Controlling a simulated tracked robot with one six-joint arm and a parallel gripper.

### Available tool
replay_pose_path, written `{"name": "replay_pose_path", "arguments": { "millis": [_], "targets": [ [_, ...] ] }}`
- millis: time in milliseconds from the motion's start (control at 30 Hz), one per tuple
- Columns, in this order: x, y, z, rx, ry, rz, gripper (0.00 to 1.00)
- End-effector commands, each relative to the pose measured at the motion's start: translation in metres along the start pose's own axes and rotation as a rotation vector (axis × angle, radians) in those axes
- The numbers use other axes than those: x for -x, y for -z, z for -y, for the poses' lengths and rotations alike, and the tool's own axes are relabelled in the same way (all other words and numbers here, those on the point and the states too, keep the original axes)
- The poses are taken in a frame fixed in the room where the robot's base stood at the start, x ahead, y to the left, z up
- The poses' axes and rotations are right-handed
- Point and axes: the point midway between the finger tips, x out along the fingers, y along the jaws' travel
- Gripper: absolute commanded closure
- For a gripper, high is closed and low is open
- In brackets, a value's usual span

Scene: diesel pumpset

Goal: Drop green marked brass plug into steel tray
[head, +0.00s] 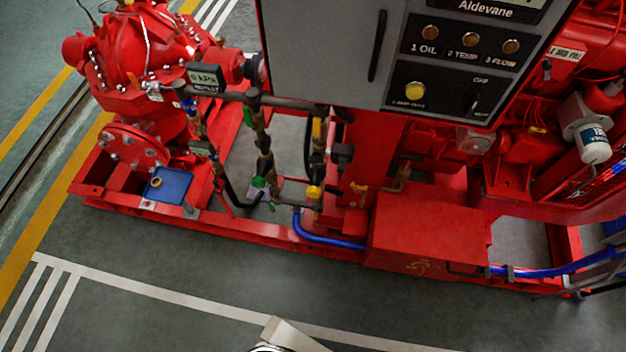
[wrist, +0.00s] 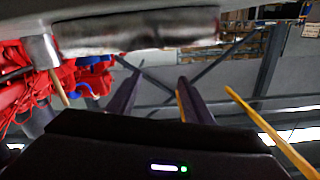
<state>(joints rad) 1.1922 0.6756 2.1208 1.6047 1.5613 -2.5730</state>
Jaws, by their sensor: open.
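Small green-coloured parts (head: 259,182) show on the low pipework left of centre in the head view; they are too small to tell if one is the green marked brass plug. A small brass-coloured ring-like piece (head: 157,182) lies on a blue tray (head: 176,187) on the red base frame. I cannot pick out a steel tray for certain. My gripper (wrist: 157,95) shows in the wrist view as two dark fingers standing apart, open, with nothing visible between them. It points toward the far wall and beams, away from the pipework.
A grey control panel (head: 330,60) hangs over the middle of the pumpset. A red box (head: 430,225) and blue hose (head: 325,241) lie along the front of the frame. A blurred metallic surface (wrist: 140,32) crosses the wrist view's top.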

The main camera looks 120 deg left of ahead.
Motion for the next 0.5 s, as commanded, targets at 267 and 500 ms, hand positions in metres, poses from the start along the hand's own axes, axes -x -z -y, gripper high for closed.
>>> {"name": "replay_pose_path", "arguments": {
  "millis": [267,500],
  "targets": [
    [0.037,0.0,-0.001,0.0,-0.004,-0.002,0.54],
    [0.075,0.0,-0.001,0.0,-0.004,-0.002,0.54]
  ]
}}
